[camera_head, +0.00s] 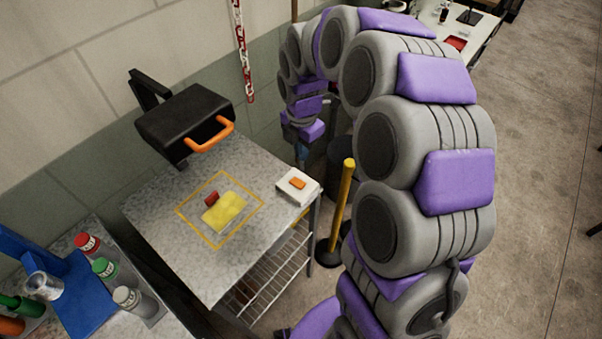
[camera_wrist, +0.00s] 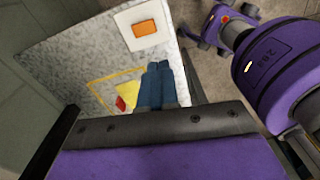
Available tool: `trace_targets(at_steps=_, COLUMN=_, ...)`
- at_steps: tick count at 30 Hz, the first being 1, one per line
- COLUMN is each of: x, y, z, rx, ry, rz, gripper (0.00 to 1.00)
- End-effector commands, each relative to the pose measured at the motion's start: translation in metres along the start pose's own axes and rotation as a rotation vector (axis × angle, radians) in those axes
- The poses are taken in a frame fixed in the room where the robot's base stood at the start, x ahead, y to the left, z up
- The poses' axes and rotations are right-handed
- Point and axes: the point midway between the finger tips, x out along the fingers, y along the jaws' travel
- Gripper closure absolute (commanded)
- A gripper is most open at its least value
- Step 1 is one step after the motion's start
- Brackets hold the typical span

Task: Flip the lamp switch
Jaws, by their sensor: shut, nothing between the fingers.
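The lamp switch is a white box (camera_head: 284,192) with an orange rocker (camera_head: 298,183), at the right corner of the speckled table. In the wrist view the white box (camera_wrist: 123,28) and its orange rocker (camera_wrist: 145,28) are near the top, beyond my fingertips. A black lamp (camera_head: 180,122) with an orange handle (camera_head: 210,135) hangs over the table's back left. My gripper's blue fingers (camera_wrist: 157,68) are together and empty, apart from the switch. In the head view my gripper is beyond the table's back right edge, small and partly hidden, so its fingertips are unclear.
A yellow outlined square (camera_head: 222,176) on the table (camera_head: 165,210) holds a yellow cloth-like piece (camera_head: 225,212) and a small red item (camera_head: 211,198). A yellow post (camera_head: 341,205) stands right of the table. Bottles and a blue stand (camera_head: 75,295) are at lower left.

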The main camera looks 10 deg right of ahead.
Motion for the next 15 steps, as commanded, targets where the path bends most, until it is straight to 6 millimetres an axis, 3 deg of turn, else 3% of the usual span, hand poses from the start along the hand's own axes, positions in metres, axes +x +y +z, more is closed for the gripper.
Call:
trace_targets(at_steps=6, x=0.0098, y=0.0133, z=0.0102, rx=-0.115, ry=-0.008, rz=0.003, gripper=1.0)
trace_targets(at_steps=15, x=0.0106, y=0.0145, z=0.0112, rx=-0.126, ry=-0.008, rz=0.003, gripper=1.0)
